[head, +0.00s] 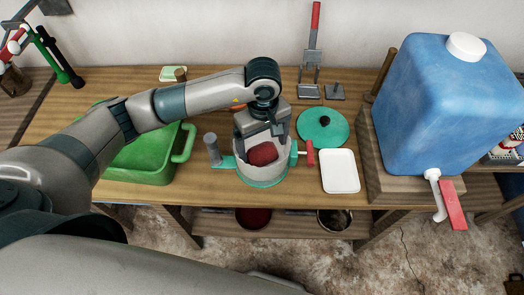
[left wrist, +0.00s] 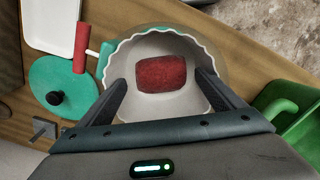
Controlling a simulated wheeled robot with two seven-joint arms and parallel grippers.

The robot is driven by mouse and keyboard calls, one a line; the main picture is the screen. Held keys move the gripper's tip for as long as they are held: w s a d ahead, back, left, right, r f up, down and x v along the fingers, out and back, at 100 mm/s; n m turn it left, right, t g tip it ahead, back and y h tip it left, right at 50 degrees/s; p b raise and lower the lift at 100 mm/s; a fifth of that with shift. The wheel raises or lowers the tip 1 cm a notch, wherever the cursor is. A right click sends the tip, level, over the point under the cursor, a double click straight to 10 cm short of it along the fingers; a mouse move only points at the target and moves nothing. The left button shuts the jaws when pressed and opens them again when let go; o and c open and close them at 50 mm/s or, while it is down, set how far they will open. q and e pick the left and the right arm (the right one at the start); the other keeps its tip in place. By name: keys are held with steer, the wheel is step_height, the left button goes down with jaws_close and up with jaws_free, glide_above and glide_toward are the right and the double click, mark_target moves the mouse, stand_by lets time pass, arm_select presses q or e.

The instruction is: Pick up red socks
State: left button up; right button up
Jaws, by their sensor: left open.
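The red socks (head: 262,154) are a rolled red bundle lying inside a round white-and-teal tub (head: 262,181) on the wooden table. In the left wrist view the red socks (left wrist: 162,74) lie on the pale floor of the tub (left wrist: 125,60). My left gripper (head: 262,140) points down over the tub. In the left wrist view its two fingers (left wrist: 158,92) are spread at the tub's near side, with the socks between and just beyond their tips. Nothing is held. Whether the fingers touch the tub wall cannot be told. My right gripper is in neither view.
The tub has a red handle (head: 309,152) on its right and a grey post (head: 212,149) on its left. A teal lid (head: 322,128), white tray (head: 340,171) and blue water container (head: 440,105) stand to the right. A green basin (head: 145,160) stands left, under my arm.

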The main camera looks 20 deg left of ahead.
mark_target(262, 148)
arm_select(q)
steer(key=f, duration=0.1)
steer(key=f+p, duration=0.1)
steer(key=shift+a+f, duration=0.2)
steer(key=shift+f, duration=0.2)
steer(key=shift+w+f, duration=0.1)
steer(key=shift+f, duration=0.35)
steer(key=c, duration=1.2)
